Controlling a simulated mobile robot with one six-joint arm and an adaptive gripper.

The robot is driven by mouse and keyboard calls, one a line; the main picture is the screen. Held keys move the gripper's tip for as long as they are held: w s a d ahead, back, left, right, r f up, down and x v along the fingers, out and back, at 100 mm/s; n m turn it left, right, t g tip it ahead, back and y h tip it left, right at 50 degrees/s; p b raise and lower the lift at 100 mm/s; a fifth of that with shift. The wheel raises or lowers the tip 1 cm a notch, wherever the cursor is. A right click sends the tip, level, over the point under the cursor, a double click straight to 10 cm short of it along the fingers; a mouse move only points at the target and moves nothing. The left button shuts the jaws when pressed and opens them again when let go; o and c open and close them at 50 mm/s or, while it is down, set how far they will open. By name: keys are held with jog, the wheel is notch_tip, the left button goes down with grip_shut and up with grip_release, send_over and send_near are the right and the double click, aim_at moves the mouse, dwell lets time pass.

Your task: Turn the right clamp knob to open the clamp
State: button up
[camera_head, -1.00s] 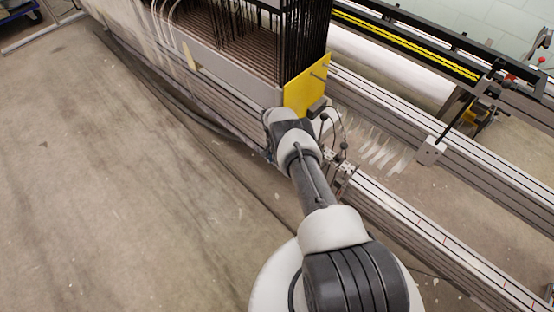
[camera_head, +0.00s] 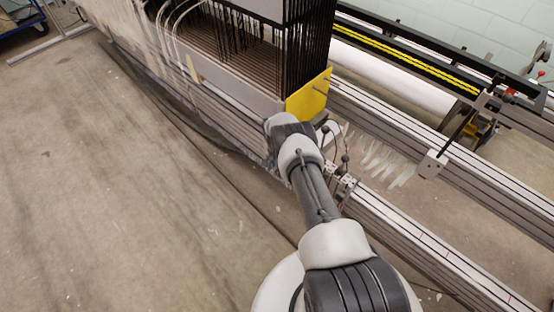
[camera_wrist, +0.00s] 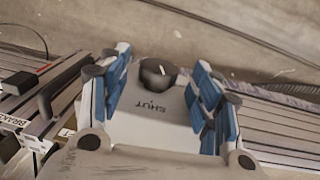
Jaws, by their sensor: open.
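In the wrist view a dark round knob (camera_wrist: 155,72) with a pale mark line sits on a light grey plate (camera_wrist: 140,128). The plate carries the word "SHUT" beside the knob, printed upside down in this view. My gripper (camera_wrist: 160,80) is open, with its blue-padded fingers on either side of the knob. There are visible gaps between the fingers and the knob, and I cannot tell how far down they reach.
Slotted metal rails (camera_head: 425,232) run along the right. A block with a dark lever (camera_head: 432,164) stands on one rail. The frame with dark vertical strands (camera_head: 305,45) rises behind the arm. A dark block (camera_wrist: 18,83) lies left in the wrist view. Bare floor (camera_head: 120,180) is left.

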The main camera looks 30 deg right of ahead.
notch_tip(320, 180, up, 10)
jog(key=shift+w+a, duration=0.2)
jog(key=shift+w, duration=0.15)
